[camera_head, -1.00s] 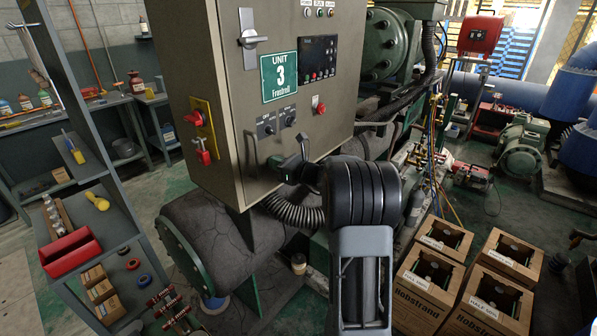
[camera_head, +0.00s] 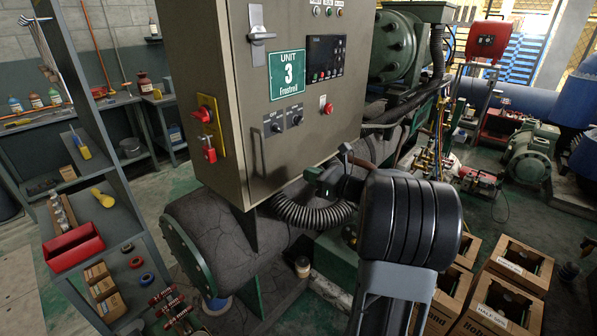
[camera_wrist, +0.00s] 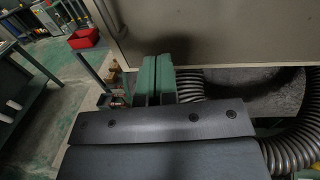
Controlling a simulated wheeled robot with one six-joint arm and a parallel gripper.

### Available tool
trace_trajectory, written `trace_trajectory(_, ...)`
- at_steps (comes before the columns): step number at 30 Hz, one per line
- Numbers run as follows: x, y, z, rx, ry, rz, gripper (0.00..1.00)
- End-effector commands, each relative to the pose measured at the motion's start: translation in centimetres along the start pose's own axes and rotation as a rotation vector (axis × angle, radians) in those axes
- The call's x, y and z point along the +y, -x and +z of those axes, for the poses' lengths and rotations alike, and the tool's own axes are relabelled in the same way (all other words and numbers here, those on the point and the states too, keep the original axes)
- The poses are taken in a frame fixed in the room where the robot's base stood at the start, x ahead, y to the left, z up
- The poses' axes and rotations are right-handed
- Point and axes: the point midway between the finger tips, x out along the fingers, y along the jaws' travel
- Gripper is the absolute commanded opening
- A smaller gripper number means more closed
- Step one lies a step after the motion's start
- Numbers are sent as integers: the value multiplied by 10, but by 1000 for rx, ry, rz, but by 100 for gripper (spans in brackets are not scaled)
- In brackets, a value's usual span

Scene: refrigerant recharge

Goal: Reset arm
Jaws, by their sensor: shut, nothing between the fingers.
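My arm reaches up from the bottom right of the head view and partly blocks the machine behind it. My gripper (camera_wrist: 157,80) shows in the wrist view as two green fingers side by side, shut and empty. In the head view the gripper end is small and mostly hidden by my wrist. It is in front of the lower part of the Unit 3 control cabinet (camera_head: 235,150), near a ribbed grey hose (camera_head: 300,212). I cannot tell the exact gap to the cabinet. The cabinet's face also fills the top right of the wrist view (camera_wrist: 220,35).
A shelf rack with a red bin (camera_head: 73,248) stands at the left. Cardboard boxes (camera_head: 500,300) with cylinders stand at the lower right. A red padlock switch (camera_head: 207,130) is on the cabinet side. The green floor is open between the rack and the workbench.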

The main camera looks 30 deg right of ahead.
Motion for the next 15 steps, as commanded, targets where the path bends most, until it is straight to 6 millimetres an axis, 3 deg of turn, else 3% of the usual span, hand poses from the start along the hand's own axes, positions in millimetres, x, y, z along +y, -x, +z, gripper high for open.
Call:
trace_trajectory(6, 2, 21, -1, 1, 0, -1, 0)
trace_trajectory(15, 2, 27, -3, 13, 52, -5, 0)
